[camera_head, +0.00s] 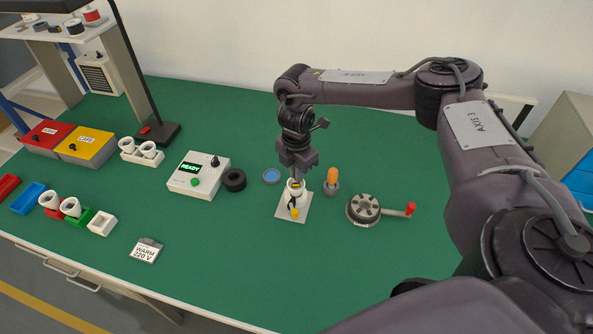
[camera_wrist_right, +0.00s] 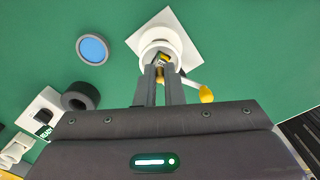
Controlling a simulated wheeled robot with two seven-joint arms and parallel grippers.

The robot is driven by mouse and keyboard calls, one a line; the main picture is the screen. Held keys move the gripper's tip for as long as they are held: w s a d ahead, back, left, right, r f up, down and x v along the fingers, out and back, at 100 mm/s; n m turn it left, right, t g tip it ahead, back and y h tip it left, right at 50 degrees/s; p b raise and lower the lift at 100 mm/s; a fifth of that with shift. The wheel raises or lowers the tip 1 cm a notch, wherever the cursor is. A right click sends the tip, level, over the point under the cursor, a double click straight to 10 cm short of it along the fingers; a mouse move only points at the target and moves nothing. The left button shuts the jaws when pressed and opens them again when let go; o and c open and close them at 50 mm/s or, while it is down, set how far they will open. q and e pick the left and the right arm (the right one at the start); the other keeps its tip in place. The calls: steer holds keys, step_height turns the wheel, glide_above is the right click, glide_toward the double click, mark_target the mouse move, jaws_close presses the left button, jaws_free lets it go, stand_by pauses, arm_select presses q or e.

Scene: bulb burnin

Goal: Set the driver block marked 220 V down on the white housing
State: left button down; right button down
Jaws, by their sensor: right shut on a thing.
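My right gripper (camera_head: 297,176) points down over the white housing (camera_head: 294,204) on its square white plate (camera_head: 283,214). In the right wrist view its two narrow fingers (camera_wrist_right: 160,80) are shut on a small dark block with yellow (camera_wrist_right: 163,60), the driver block. The block is at the mouth of the round white housing (camera_wrist_right: 147,52); I cannot tell whether it touches the floor inside. Its marking is too small to read. My left gripper is not in view.
An orange bulb (camera_head: 332,177) in a grey holder and a blue-topped round dish (camera_head: 271,176) stand close by. A grey disc with a red-handled crank (camera_head: 364,208) is at the right. A READY box (camera_head: 198,180), a black ring (camera_head: 234,180) and a WARM 220 V card (camera_head: 146,252) are leftward.

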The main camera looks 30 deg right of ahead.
steer(key=shift+f, duration=0.65)
stand_by(0.4)
stand_by(0.4)
steer(key=c, duration=1.5)
jaws_free()
steer(key=shift+r, duration=0.1)
step_height(320, 180, up, 6)
steer(key=shift+r+b, duration=0.15)
steer(key=shift+b, duration=0.65)
steer(key=shift+r, duration=0.7)
